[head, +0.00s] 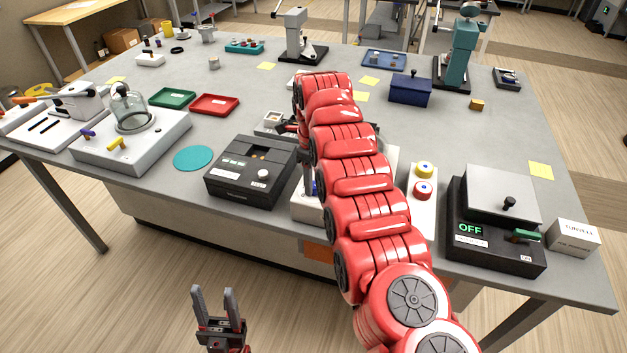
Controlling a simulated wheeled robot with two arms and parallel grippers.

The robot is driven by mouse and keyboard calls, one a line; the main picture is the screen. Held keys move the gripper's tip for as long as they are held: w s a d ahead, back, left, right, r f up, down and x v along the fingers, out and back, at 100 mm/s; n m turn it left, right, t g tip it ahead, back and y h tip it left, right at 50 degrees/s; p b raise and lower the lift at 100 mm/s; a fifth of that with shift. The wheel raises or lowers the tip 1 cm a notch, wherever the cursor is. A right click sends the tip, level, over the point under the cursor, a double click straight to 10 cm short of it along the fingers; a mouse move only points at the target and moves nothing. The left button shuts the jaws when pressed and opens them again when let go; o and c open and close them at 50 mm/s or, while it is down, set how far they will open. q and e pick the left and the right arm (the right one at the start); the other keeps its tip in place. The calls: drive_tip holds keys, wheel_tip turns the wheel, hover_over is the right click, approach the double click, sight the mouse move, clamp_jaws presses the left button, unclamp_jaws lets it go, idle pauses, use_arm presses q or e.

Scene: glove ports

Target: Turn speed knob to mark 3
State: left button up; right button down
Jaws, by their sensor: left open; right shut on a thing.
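My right arm reaches across the table, and its gripper (307,184) points down at a white device (305,207) near the front edge. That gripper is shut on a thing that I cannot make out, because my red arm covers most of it. No knob marked with speed numbers can be read.
A black device with an OFF display (470,229) and a white carton (573,237) stand at the right. A panel with yellow and red buttons (423,215) is beside my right arm. A teal disc (193,158), trays and a glass dome (130,108) lie left.

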sight(314, 184)
drive_tip(key=shift+c, duration=2.3)
unclamp_jaws()
drive_tip(key=shift+r, duration=0.1)
drive_tip(key=shift+r, duration=0.3)
wheel_tip(314, 184, up, 3)
drive_tip(key=shift+d, duration=0.1)
wheel_tip(314, 184, up, 14)
drive_tip(key=p, duration=1.4)
drive_tip(key=shift+f, duration=0.15)
